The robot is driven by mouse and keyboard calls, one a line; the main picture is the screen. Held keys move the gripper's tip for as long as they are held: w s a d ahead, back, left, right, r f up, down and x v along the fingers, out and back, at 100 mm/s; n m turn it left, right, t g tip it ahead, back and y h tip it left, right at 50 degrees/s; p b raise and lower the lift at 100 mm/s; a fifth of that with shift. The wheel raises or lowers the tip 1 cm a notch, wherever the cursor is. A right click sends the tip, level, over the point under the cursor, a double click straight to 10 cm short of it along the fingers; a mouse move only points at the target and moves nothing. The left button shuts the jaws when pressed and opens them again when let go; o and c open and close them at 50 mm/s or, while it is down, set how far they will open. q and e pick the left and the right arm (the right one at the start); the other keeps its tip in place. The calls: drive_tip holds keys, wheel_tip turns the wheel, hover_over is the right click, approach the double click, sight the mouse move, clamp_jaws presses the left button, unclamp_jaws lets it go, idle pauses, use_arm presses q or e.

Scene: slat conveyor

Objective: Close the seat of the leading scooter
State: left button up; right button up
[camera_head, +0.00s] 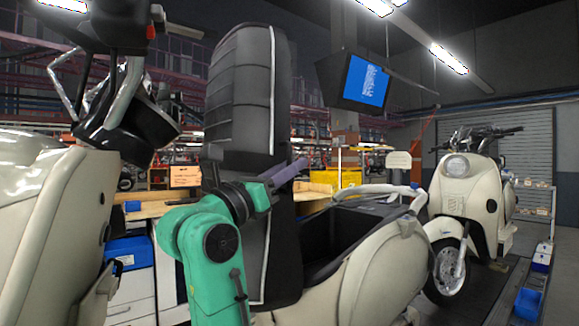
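The cream scooter nearest me has its front body (45,215) at the left and its rear body (380,275) at the lower middle. Its long black seat (240,105) stands raised, almost upright. Below it the dark storage space (338,240) is open.
A second cream scooter (462,200) stands behind at the right on the dark conveyor. Its seat is hidden. The near scooter's handlebar (140,125) and rear grab rail (375,190) stick out. A workbench with a white drawer unit (130,290) stands beyond. A blue-screened monitor (367,82) hangs above.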

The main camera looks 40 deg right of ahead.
clamp_jaws()
idle(1.3)
